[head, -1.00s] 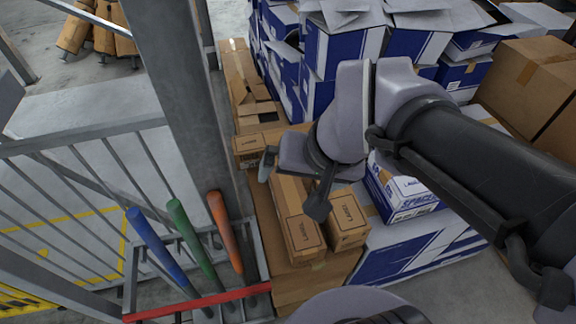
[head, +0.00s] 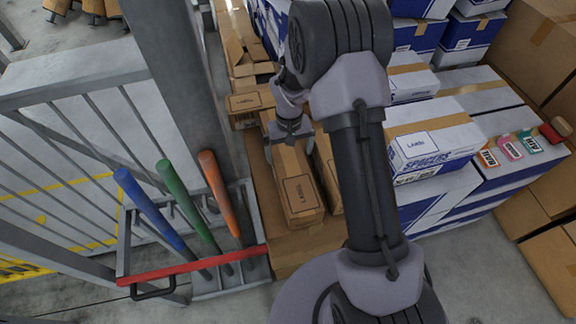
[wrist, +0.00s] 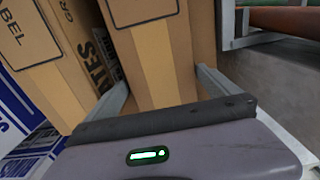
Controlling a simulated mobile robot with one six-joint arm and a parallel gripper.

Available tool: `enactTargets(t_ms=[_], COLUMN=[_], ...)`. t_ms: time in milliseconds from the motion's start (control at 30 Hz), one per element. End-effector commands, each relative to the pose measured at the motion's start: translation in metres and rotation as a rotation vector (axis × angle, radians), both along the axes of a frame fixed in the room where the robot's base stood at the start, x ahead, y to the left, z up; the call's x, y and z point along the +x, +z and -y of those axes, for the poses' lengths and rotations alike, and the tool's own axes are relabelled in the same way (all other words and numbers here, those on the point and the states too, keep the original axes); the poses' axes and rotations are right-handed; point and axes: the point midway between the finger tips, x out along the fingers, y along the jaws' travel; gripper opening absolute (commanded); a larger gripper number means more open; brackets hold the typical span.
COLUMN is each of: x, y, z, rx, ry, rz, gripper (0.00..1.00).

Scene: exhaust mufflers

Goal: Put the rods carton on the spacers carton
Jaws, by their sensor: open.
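The spacers carton (head: 431,146) is white and blue with its name printed on the side, and lies right of my arm on larger white-and-blue boxes. A long brown carton (head: 298,187) lies left of my arm on brown boxes; no name is readable on it, so I cannot tell whether it is the rods carton. My gripper (head: 290,137) is open over its far part. In the wrist view, my gripper's fingers (wrist: 164,86) stand on either side of this brown carton (wrist: 158,55). Contact is unclear.
Another brown carton (head: 326,170), partly hidden by my arm, lies close on the right. Small coloured packs, including an orange one (head: 488,157), lie right of the spacers carton. A rack with blue, green and orange (head: 217,190) handles and a grey post (head: 180,80) stand left.

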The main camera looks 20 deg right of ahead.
Motion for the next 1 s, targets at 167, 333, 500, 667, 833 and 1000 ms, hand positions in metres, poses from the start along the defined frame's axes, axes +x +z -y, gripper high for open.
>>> enactTargets(t_ms=[167,333,500,667,833,1000], x=[0.0,-0.001,0.0,0.0,0.0,0.0], y=[-0.018,-0.054,-0.058,-0.058,-0.058,-0.058], z=[-0.001,-0.003,-0.003,-0.003,-0.003,-0.003], rx=[0.0,0.0,0.0,0.0,0.0,0.0], ry=[0.001,0.001,0.0,0.0,0.0,0.0], rz=[0.0,-0.001,0.001,0.001,0.001,0.001], gripper=[1.0,1.0,1.0,0.84,0.51,0.18])
